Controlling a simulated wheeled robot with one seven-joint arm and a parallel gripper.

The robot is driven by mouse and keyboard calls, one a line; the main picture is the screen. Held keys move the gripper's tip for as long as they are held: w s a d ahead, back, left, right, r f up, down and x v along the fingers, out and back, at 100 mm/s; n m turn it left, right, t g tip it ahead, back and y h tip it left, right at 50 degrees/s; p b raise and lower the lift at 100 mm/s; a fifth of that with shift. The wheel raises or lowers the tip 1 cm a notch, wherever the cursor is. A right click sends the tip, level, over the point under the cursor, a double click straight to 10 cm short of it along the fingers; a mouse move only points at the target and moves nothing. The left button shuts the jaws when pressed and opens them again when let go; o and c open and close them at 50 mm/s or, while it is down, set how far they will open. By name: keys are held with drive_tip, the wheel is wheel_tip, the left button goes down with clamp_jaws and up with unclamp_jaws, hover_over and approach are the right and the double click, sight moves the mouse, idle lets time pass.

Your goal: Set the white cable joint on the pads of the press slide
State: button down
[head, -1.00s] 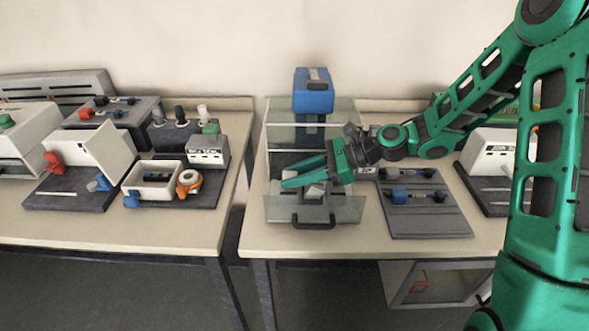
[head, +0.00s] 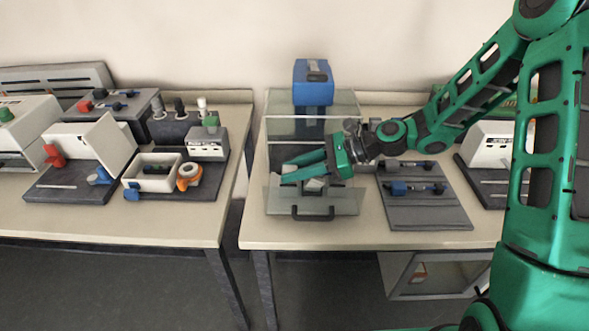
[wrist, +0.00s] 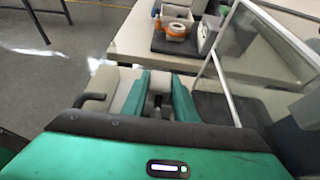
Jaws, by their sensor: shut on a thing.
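The press has a blue head (head: 313,84), clear guards and a slide (head: 340,206) pulled out at the front with a dark handle (head: 313,215). My gripper (head: 286,174) is low over the slide, its green fingers pointing left. In the wrist view the fingers (wrist: 159,82) are close together around a small piece, taken to be the white cable joint, mostly hidden between them. Pale blocks (wrist: 124,90), apparently the slide's pads, show beside the fingers. I cannot tell whether the joint touches the pads.
A grey tray (head: 430,213) with blue and dark connectors lies right of the press. A clear guard panel (wrist: 262,75) stands close to my gripper in the wrist view. The left table (head: 150,228) holds other fixtures, across a narrow gap.

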drive_tip(key=c, duration=1.4)
unclamp_jaws()
drive_tip(key=shift+s+f, duration=0.1)
drive_tip(key=shift+f, duration=0.2)
drive_tip(key=shift+o, duration=0.3)
drive_tip(key=shift+d+r, duration=0.1)
drive_tip(key=shift+d, duration=0.4)
drive_tip(key=v, duration=0.9)
drive_tip(key=shift+d+r, duration=0.25)
drive_tip(key=shift+r, duration=0.2)
wheel_tip(320, 180, up, 7)
